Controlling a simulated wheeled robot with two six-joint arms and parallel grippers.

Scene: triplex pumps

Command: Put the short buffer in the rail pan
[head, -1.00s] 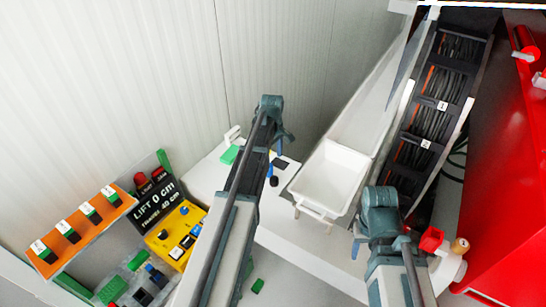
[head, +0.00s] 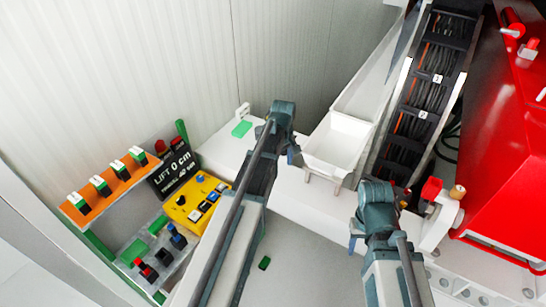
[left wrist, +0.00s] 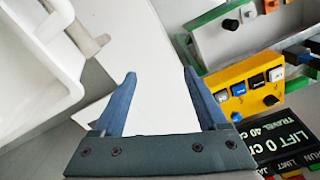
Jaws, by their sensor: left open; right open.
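A white open pan (head: 338,147), which I take for the rail pan, sits at the lower end of a white trough in the head view; it looks empty. Its white wall (left wrist: 45,70) and front handle show at the left of the left wrist view. My left gripper (head: 292,152) is left of the pan, over the white bench; the left wrist view shows its jaws (left wrist: 158,85) open and empty. My right gripper (head: 354,238) is open, in front of and right of the pan. I cannot make out which piece is the short buffer.
A yellow control box (head: 195,204), a black lift display (head: 174,172) and an orange rack (head: 108,190) stand at left. A green pad (head: 242,128) lies on the bench. A red block (head: 432,188), a tan-topped cylinder (head: 457,192) and a red machine (head: 505,150) are at right.

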